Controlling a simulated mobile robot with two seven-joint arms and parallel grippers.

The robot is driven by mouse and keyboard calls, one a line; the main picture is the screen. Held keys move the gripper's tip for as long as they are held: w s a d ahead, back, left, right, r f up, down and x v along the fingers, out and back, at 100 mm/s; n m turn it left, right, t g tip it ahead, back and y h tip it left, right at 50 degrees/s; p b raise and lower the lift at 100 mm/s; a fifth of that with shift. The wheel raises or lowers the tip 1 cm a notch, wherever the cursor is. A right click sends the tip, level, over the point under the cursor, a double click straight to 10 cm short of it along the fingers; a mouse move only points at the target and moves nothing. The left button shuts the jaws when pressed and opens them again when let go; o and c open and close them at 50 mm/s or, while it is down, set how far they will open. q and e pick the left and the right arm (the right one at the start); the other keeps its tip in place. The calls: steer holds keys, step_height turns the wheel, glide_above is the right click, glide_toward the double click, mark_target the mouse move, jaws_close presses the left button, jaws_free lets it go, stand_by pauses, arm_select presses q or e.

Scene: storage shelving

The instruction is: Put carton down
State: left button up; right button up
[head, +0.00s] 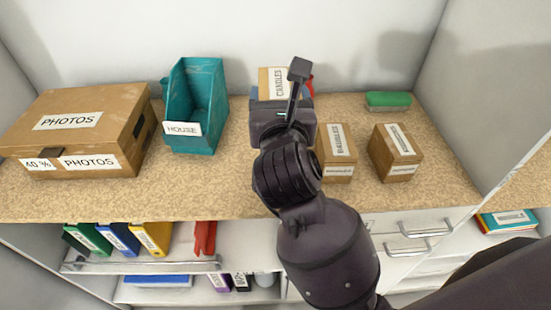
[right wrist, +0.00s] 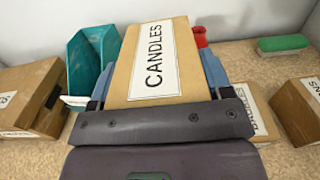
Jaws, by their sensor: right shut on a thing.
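The carton (head: 272,84) is a brown cardboard box with a white CANDLES label. It also shows large in the right wrist view (right wrist: 146,82). My right gripper (head: 282,98) is shut on it, with a blue finger on each side. The carton is over the worktop near the back wall, between the teal bin and two small cartons. Its underside is hidden by my gripper, so I cannot tell whether it touches the surface. My left gripper is not in view.
A PHOTOS box (head: 110,95) and teal HOUSE bin (head: 206,95) stand left on the speckled worktop (head: 232,190). Two small cartons (head: 337,150) (head: 395,155) and a green-topped block (head: 388,100) stand right. Something red (right wrist: 200,36) is behind the held carton.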

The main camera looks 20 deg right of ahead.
step_height(320, 180, down, 13)
steer(key=b, duration=0.3)
steer(key=shift+f, duration=0.5)
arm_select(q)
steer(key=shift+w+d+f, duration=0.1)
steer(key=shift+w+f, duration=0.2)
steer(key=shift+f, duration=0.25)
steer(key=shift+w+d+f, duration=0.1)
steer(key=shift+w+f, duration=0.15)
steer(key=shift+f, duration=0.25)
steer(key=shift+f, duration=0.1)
arm_select(e)
steer(key=shift+f+b, duration=0.2)
steer(key=shift+b, duration=0.1)
steer(key=o, duration=1.2)
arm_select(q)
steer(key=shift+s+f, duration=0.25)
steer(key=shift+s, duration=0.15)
arm_select(e)
steer(key=shift+o, duration=0.7)
